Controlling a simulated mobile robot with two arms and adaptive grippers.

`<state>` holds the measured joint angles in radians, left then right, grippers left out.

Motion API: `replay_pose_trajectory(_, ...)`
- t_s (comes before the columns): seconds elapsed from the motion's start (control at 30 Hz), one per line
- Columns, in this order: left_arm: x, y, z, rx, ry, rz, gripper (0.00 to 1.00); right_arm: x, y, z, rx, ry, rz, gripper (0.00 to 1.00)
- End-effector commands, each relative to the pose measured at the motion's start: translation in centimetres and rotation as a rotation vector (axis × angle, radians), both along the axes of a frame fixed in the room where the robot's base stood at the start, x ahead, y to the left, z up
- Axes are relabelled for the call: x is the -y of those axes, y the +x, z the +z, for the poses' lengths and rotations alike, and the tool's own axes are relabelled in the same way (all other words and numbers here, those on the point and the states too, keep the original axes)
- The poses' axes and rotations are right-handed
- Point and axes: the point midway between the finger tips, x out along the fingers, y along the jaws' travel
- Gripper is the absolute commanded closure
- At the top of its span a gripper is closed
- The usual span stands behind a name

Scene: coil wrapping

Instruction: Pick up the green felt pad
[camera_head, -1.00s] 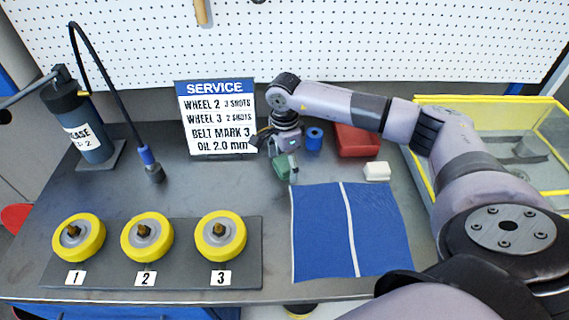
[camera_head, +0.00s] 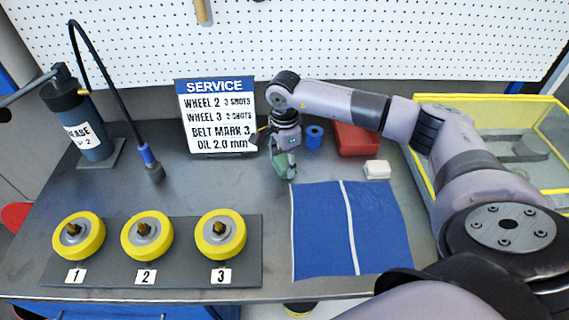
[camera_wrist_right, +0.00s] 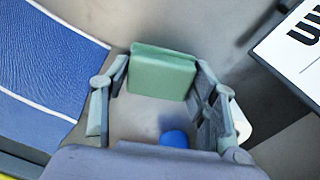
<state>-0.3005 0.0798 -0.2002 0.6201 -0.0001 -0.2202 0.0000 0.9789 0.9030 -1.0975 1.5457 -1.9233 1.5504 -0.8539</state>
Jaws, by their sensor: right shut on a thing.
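The green felt pad (camera_head: 279,161) is a small green block on the grey bench, below the service sign and left of the blue roll. In the right wrist view, the pad (camera_wrist_right: 163,72) sits between the fingertips of my right gripper (camera_wrist_right: 160,88). In the head view, my right gripper (camera_head: 284,164) points down with its fingers around the pad and is shut on it. The fingers partly hide the pad in the head view. I cannot tell whether the pad touches the bench. My left gripper is not in view.
A blue roll (camera_head: 314,137), red box (camera_head: 357,139) and white block (camera_head: 377,169) stand right of the gripper. The blue mat (camera_head: 375,230) lies in front. The service sign (camera_head: 217,118) stands behind left. Yellow wheels (camera_head: 220,236) sit front left. Bench between is clear.

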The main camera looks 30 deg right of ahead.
Motion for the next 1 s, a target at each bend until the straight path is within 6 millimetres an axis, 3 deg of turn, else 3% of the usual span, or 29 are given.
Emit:
replay_pose_trajectory(0.27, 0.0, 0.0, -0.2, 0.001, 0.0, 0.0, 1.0, 0.0, 0.1, 0.7, 0.003, 0.001, 0.0, 0.76)
replay_pose_trajectory(0.43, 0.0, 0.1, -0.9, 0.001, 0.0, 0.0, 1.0, 0.0, 0.1, 3.0, 0.005, 0.0, 0.0, 0.76)
replay_pose_trajectory(0.57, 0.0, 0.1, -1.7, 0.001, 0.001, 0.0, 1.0, 0.0, 0.2, 6.1, 0.008, 0.0, 0.001, 0.76)
replay_pose_trajectory(0.8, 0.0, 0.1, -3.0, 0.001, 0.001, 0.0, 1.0, -0.1, 0.2, 13.3, 0.008, 0.001, 0.001, 0.76)
replay_pose_trajectory(1.0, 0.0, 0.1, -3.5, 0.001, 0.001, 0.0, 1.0, 0.0, 0.1, 17.8, 0.004, 0.0, 0.001, 0.76)
